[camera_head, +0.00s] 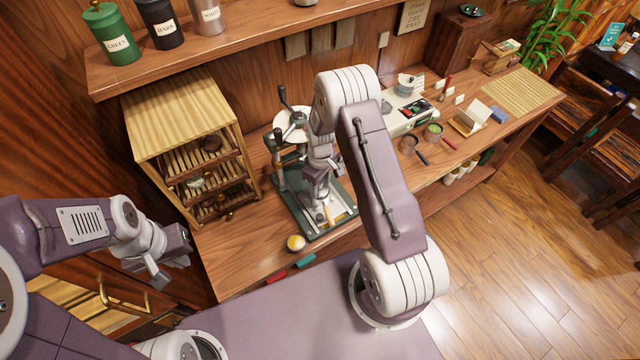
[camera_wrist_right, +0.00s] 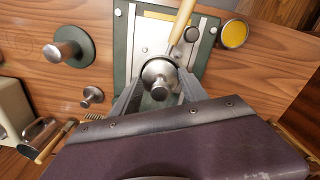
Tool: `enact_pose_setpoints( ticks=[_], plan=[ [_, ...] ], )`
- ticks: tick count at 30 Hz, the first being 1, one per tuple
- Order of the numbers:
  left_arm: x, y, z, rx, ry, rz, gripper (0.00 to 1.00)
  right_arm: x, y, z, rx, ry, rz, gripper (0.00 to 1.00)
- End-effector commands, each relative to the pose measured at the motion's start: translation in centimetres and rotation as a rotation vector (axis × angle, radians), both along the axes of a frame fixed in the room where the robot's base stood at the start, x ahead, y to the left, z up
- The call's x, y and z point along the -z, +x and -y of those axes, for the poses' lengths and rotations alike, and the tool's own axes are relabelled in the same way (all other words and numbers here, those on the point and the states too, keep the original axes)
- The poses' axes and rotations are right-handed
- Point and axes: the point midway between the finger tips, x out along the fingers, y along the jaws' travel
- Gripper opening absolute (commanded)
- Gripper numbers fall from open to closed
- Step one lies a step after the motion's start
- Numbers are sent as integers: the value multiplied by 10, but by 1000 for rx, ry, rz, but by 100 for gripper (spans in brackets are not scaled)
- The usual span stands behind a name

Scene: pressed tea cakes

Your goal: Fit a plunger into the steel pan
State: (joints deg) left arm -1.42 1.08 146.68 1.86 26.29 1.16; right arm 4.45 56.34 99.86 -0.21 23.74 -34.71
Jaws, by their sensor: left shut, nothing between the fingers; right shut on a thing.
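My right gripper (camera_head: 319,197) is over the base of the green press (camera_head: 298,217). In the right wrist view its two fingers (camera_wrist_right: 160,92) are shut around the knob of a steel plunger (camera_wrist_right: 158,75). The plunger's round body is right at the steel pan, whose wooden handle (camera_wrist_right: 183,22) points away at the top; the handle also shows in the head view (camera_head: 328,214). The plunger hides most of the pan, so I cannot tell how deep it sits. My left gripper (camera_head: 160,277) is shut and empty, left of the counter.
Another plunger with a green disc (camera_wrist_right: 76,47) and a small steel knob (camera_wrist_right: 92,96) stand beside the press. A yellow-topped round tin (camera_head: 296,243) is at the counter's front. A wooden rack (camera_head: 168,121) stands left; scales (camera_head: 409,112) stand right.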

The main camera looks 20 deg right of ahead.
Motion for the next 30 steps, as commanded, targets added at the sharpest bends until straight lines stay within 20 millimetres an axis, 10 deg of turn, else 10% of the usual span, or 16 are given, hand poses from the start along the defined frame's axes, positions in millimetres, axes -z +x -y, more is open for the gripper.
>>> enact_pose_setpoints(
  ticks=[20,21,23,30],
  plan=[
    [8,0,0,0,0,0,0,10,0,0,0,1,1,4],
    [8,0,0,0,0,0,0,10,0,0,0,0,0,57],
    [8,0,0,0,0,0,0,10,0,0,0,0,0,73],
    [8,0,0,0,0,0,0,11,0,0,0,0,0,76]
  ],
)
